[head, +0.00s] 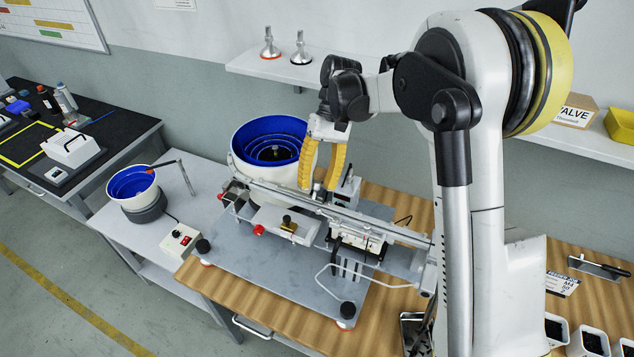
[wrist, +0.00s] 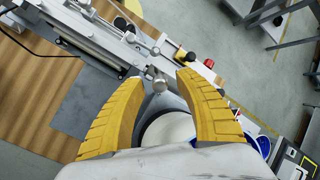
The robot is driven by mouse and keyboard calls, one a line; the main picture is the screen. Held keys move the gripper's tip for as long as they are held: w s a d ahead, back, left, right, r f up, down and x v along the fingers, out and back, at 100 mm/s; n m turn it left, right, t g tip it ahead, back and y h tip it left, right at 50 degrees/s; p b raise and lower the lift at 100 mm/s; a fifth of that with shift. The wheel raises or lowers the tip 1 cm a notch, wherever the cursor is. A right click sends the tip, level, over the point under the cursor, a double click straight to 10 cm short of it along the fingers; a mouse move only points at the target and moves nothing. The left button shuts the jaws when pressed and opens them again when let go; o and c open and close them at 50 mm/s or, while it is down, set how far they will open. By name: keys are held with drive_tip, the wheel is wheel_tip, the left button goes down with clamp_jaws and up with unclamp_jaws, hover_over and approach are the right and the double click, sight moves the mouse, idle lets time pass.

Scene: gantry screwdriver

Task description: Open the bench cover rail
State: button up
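A long pale metal rail (head: 385,228) runs across the bench machine; I take it for the cover rail, though the frames do not confirm this. It also shows in the wrist view (wrist: 88,42). My gripper (head: 319,187), with yellow ribbed fingers, is over the rail, pointing down. In the wrist view my gripper (wrist: 159,80) is open, its fingertips well apart. A silver ball knob (wrist: 159,86) shows between the fingertips, with a second, smaller ball (wrist: 155,51) beyond it. No contact between fingers and knob is visible. Depth between them is hard to tell.
A blue-lined bowl feeder (head: 245,145) stands close behind the fingers. A grey base plate (head: 235,255) carries the machine on the wooden bench (head: 215,288). A wall shelf (head: 275,70) with two small stands is behind. A smaller blue bowl (head: 132,182) is at left.

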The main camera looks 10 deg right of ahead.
drive_tip(key=v, duration=1.2)
drive_tip(key=shift+s, duration=0.1)
